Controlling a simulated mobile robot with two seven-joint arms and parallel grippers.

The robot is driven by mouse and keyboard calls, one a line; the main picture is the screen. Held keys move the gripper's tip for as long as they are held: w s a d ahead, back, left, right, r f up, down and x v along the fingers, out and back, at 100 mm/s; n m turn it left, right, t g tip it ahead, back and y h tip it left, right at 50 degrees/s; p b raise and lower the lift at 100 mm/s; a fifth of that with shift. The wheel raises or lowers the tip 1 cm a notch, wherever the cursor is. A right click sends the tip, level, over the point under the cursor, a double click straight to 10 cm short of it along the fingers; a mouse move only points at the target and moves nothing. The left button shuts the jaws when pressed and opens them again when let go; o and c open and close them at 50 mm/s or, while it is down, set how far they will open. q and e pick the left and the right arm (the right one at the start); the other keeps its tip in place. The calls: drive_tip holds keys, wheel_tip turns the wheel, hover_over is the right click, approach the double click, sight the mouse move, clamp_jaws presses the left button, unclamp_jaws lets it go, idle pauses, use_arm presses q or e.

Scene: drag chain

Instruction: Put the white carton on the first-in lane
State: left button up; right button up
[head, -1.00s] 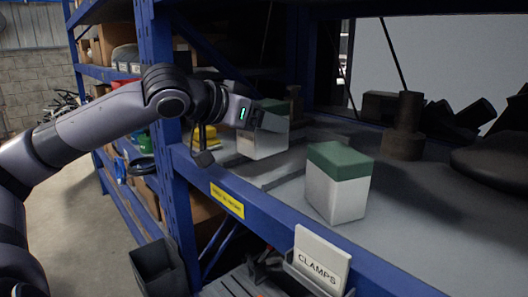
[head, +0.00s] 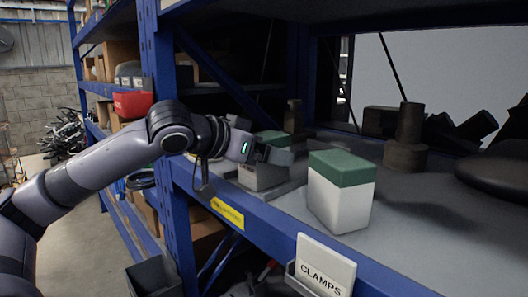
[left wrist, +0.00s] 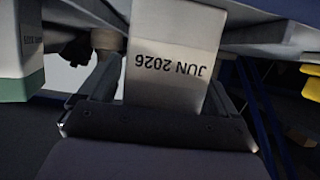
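My left gripper (head: 272,156) is shut on a white carton (head: 258,178) with a green top (head: 271,138), at the shelf's front left. In the left wrist view the held carton (left wrist: 172,50) stands between the fingers, its "JUN 2026" print upside down in the picture. The arm partly hides this carton in the head view. Its base is close to the shelf surface; I cannot tell whether it touches. A second white carton with a green top (head: 340,192) stands upright to the right, also visible in the left wrist view (left wrist: 20,55). My right gripper is not in view.
The blue shelf beam (head: 275,222) runs along the front, with a yellow label (head: 227,213) and a "CLAMPS" card (head: 325,268). Dark round parts (head: 406,140) stand behind. A blue upright (head: 158,90) is close to my left arm. Grey shelf surface is bare right of the second carton.

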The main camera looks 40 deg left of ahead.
use_arm(q)
drive_tip(key=shift+r, duration=0.15)
drive_tip(key=shift+s+b, duration=0.55)
drive_tip(key=shift+b, duration=0.1)
drive_tip(key=b+v, duration=0.2)
drive_tip(key=v, duration=0.2)
drive_tip(key=b+v, duration=0.1)
drive_tip(key=v, duration=0.6)
